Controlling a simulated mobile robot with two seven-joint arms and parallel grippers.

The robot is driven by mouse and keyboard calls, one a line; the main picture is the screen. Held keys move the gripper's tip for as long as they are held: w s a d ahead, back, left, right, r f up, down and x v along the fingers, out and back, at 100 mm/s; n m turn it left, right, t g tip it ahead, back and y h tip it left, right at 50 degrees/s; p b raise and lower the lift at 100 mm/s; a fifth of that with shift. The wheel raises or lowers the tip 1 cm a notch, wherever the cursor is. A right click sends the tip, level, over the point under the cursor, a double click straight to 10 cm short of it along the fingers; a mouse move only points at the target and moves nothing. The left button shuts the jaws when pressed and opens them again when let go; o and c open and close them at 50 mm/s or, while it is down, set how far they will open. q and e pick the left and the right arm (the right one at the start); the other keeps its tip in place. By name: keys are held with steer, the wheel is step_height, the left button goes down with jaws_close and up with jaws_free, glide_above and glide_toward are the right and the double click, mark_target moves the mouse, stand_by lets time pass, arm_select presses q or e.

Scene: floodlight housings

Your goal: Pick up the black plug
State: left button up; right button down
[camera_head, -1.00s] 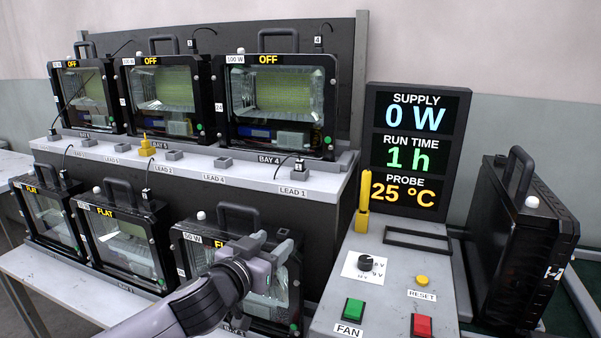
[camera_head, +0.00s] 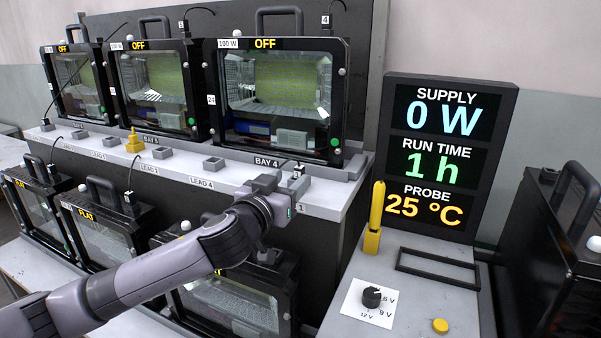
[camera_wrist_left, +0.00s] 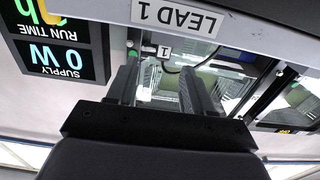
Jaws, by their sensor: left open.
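A small dark plug with a white "1" tag (camera_head: 298,168) stands at the LEAD 1 spot on the upper shelf's front edge, with a thin black cable at it. My left gripper (camera_head: 283,184) is right at this plug in the head view, partly covering it and the LEAD 1 label. In the left wrist view my open gripper (camera_wrist_left: 157,82) has its two fingers apart with nothing held. The "1" tag (camera_wrist_left: 164,51) shows there beyond and between the fingertips, with a dark cable beside it. Whether the fingers straddle the plug is unclear. My right gripper is not in view.
Floodlight housings (camera_head: 280,92) stand behind the shelf; more stand below, one under my arm. A supply display (camera_head: 447,155) and yellow probe (camera_head: 375,218) stand to the right.

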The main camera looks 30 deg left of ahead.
mark_target(297, 170)
arm_select(q)
steer(key=w, duration=0.2)
steer(key=w+p, duration=0.1)
steer(key=w, duration=0.1)
steer(key=shift+a+r, duration=0.2)
steer(key=shift+a, duration=0.15)
steer(key=shift+w, duration=0.5)
jaws_close()
